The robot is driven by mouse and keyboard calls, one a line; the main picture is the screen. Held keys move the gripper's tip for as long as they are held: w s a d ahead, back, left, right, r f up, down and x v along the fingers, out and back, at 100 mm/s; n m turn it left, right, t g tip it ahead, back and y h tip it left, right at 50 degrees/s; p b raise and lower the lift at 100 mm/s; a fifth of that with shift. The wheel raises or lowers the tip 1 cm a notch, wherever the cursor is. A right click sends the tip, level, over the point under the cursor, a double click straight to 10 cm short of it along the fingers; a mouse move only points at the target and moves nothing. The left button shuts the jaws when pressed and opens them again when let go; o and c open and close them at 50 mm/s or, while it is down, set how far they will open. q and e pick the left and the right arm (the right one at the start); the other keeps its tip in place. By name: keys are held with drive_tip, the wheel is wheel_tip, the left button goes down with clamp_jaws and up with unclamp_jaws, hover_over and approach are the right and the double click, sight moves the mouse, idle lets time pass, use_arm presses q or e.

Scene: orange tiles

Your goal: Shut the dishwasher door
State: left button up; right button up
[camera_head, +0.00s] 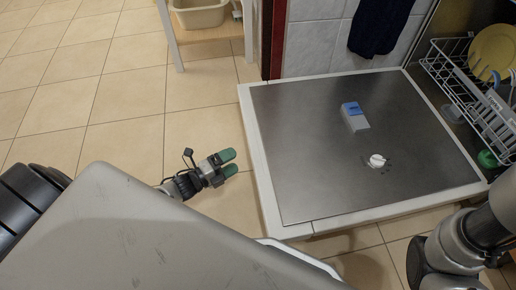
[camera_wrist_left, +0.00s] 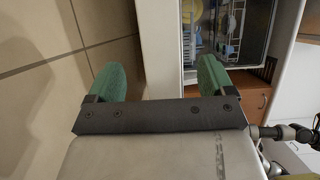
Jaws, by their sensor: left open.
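The dishwasher door (camera_head: 300,130) lies lowered and flat in the head view. Its inside is a steel panel with a pale rim. A grey and blue piece (camera_head: 354,116) and a white round knob (camera_head: 377,160) are on the panel. My left gripper (camera_head: 231,162) has green fingertips. It is open and empty, just left of the door's left edge, apparently not touching it. In the left wrist view the two fingers (camera_wrist_left: 160,78) stand wide apart, with a pale upright strip beyond the gap. My right arm shows at the lower right, but its gripper is out of view.
A dish rack (camera_head: 462,90) with a yellow plate (camera_head: 494,50) stands at the door's right. A wooden stand (camera_head: 210,34) with a beige basin (camera_head: 202,13) is at the top. Tiled floor (camera_head: 120,100) left of the door is clear. A dark cloth (camera_head: 380,25) hangs behind.

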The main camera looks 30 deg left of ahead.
sight(254, 150)
use_arm(q)
drive_tip(key=b+x, duration=0.3)
drive_tip(key=x, duration=0.4)
drive_tip(key=shift+w+d+f+b, duration=0.15)
drive_tip(key=shift+w+d+b, duration=0.05)
drive_tip(key=shift+b, duration=0.1)
drive_tip(key=shift+w+d, duration=0.35)
drive_tip(key=shift+w, duration=0.2)
drive_tip(key=c, duration=1.1)
drive_tip(key=shift+s, duration=0.1)
